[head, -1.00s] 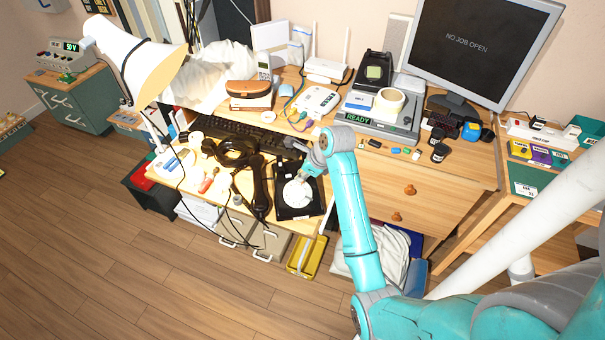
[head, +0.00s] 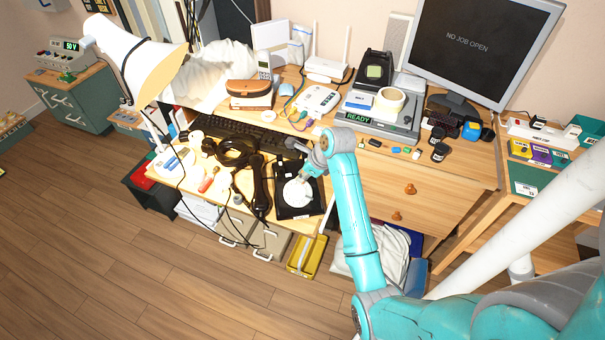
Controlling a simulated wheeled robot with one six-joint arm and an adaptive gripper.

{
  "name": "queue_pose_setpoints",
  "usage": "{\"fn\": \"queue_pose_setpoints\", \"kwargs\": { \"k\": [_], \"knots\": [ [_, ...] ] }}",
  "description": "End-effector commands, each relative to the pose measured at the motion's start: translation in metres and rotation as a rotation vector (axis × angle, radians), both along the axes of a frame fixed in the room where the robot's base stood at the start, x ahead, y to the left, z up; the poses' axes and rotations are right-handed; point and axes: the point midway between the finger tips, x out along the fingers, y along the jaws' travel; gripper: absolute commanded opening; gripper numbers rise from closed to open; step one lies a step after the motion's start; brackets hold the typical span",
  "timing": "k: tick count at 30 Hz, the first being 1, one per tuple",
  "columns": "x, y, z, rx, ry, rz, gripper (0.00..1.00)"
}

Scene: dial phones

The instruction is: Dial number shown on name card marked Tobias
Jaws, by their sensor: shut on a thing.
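A black dial phone (head: 285,207) with a round white dial (head: 297,193) lies at the front of the pulled-out desk shelf. Its black handset (head: 262,190) lies off it, just to the left. My gripper (head: 304,178) reaches down at the upper edge of the dial, beside or touching it. It appears closed, but the fingertips are small and what lies between them is hidden. I cannot make out a name card marked Tobias or any number on the dial from here.
A black keyboard (head: 240,134) lies behind the phone. A coiled black cord or cable (head: 236,152) and small tools crowd the left. A white lamp (head: 130,58) overhangs the left side. A monitor (head: 480,45) stands at the right. The floor in front is clear.

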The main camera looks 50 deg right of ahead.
Motion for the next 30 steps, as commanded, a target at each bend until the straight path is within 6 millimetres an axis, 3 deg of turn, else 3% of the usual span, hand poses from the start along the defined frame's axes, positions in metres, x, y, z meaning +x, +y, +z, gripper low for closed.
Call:
{"fn": "queue_pose_setpoints", "kwargs": {
  "k": [30],
  "knots": [
    [-0.021, -0.001, -0.007, 0.000, 0.000, -0.001, 0.00]
  ]
}}
